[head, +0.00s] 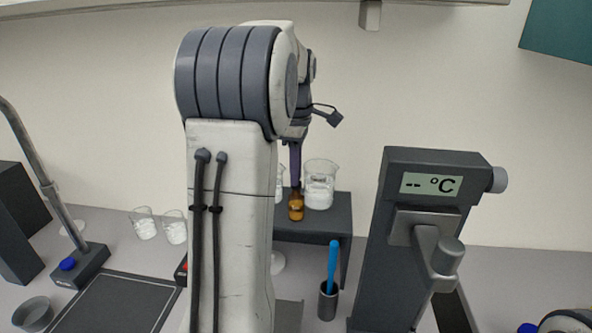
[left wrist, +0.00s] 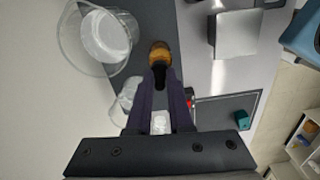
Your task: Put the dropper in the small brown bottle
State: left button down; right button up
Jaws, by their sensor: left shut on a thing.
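The small brown bottle (head: 296,208) stands on a dark raised shelf, directly below my left gripper (head: 295,170). In the left wrist view the bottle's amber body (left wrist: 160,50) shows just beyond the fingertips. My left gripper (left wrist: 160,84) is shut on the dark top of the dropper (left wrist: 159,70), which is in line with the bottle. The dropper's tube is hidden, so I cannot tell how far it is inside the bottle. My right gripper is not in view.
A glass beaker with white contents (head: 320,188) stands close right of the bottle on the dark shelf (head: 335,215). A temperature unit (head: 425,215) rises at the right. A blue-handled tool (head: 333,262) stands in a dark cup (head: 328,303). Small beakers (head: 144,224) stand left.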

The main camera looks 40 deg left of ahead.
pick_arm(q)
jog(key=shift+f, duration=0.15)
dwell(0.3)
jog(key=c, duration=0.7)
grip_release()
jog(key=shift+c, duration=0.2)
notch_tip(320, 180, up, 8)
jog(key=shift+f, duration=0.25)
jog(key=shift+d, duration=0.1)
